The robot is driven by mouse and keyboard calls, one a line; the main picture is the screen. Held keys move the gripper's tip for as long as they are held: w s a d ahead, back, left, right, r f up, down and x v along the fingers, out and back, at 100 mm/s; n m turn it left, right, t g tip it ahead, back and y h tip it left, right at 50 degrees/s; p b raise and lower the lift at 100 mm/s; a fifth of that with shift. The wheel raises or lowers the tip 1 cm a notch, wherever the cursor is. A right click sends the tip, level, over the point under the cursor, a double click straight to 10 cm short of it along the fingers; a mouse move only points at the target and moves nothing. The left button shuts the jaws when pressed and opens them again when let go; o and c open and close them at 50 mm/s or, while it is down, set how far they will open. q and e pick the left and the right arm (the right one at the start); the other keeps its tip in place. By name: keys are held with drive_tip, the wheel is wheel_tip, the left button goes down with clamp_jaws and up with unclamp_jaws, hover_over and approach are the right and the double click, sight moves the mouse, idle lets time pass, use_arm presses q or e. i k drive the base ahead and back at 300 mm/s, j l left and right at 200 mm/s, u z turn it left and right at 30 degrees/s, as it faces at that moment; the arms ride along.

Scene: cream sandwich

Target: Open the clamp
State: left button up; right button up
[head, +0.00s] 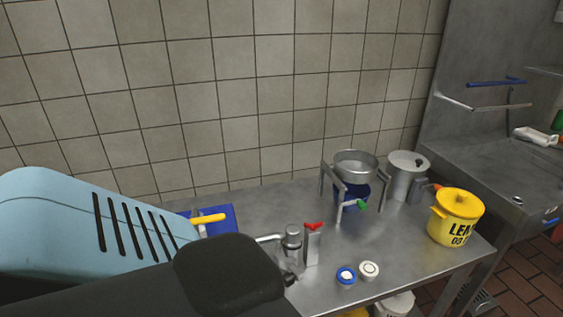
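No part is plainly recognisable as the clamp. A metal fitting (291,243) with a thin side tube stands near the table's middle. Beside it is an upright metal piece (312,248) with a red handle (314,225) on top; I cannot tell whether either is the clamp or whether it is open. A yellow handle (208,218) shows over a blue block (222,213) further left, its lower part hidden. Neither gripper's fingers can be seen. Large near shapes block the lower left.
On the steel table (400,252) stand a metal pot (355,164) in a frame with a green-tipped part, a lidded steel pot (405,180) and a yellow lidded pot (455,220). Two small round pieces, blue-white (346,276) and white (369,270), lie near the front edge.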

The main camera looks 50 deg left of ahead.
sight(290, 263)
drive_tip(key=k+j+u, duration=0.2)
drive_tip(key=u, duration=0.2)
drive_tip(key=k+j+u, duration=0.2)
drive_tip(key=u, duration=0.15)
